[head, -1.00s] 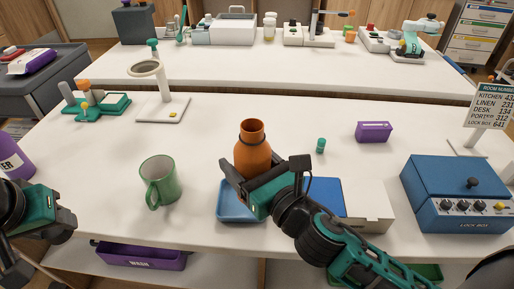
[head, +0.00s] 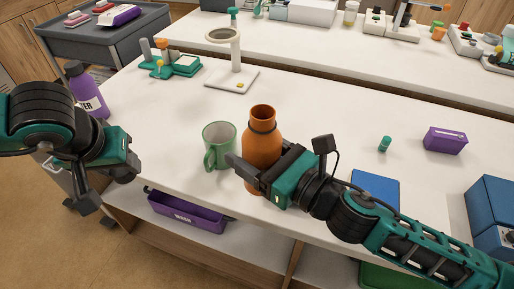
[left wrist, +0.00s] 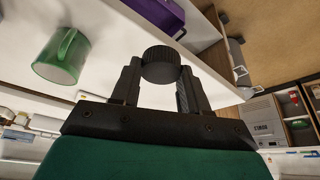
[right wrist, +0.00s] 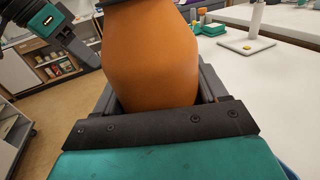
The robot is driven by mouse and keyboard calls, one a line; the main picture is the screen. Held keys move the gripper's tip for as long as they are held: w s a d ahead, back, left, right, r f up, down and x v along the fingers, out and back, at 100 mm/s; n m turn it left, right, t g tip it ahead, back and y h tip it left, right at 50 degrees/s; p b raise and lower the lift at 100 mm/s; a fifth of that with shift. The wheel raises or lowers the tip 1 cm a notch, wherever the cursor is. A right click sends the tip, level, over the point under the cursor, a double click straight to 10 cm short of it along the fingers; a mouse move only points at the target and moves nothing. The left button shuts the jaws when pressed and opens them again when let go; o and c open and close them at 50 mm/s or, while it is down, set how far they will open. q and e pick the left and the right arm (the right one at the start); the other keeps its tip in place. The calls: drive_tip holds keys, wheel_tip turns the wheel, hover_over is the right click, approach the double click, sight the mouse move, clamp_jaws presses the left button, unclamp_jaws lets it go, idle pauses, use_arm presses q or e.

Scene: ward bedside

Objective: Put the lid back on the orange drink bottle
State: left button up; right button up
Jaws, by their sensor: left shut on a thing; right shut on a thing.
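The orange bottle (head: 261,148) stands upright with its mouth open and a dark ring around its neck. My right gripper (head: 248,178) is shut around its body; the bottle fills the jaws in the right wrist view (right wrist: 155,55). I cannot tell whether its base is clear of the table. My left gripper (head: 84,196) is left of the bottle, beyond the table's front edge and well apart from it. In the left wrist view it is shut on a black ribbed lid (left wrist: 160,65). The lid is hard to make out in the head view.
A green mug (head: 219,146) stands just left of the orange bottle. A purple bottle (head: 87,95) is behind my left gripper. A purple wash bin (head: 187,213) sits below the table edge. A small teal cylinder (head: 384,144) and purple box (head: 445,140) lie to the right.

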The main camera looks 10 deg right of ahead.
use_arm(q)
drive_tip(key=w+d+r+m, duration=0.1)
drive_tip(key=w+d+r, duration=0.2)
drive_tip(key=d+r, duration=0.25)
wheel_tip(320, 180, up, 14)
drive_tip(key=m+h, duration=0.2)
drive_tip(key=m, duration=0.3)
hover_over(266, 114)
drive_tip(key=s, duration=0.2)
drive_tip(key=shift+w+a+r, duration=0.1)
drive_tip(key=shift+w+a, duration=0.1)
drive_tip(key=shift+a, duration=0.2)
drive_tip(key=shift+f, duration=2)
drive_tip(key=shift+s+a, duration=0.1)
drive_tip(key=shift+f, duration=0.9)
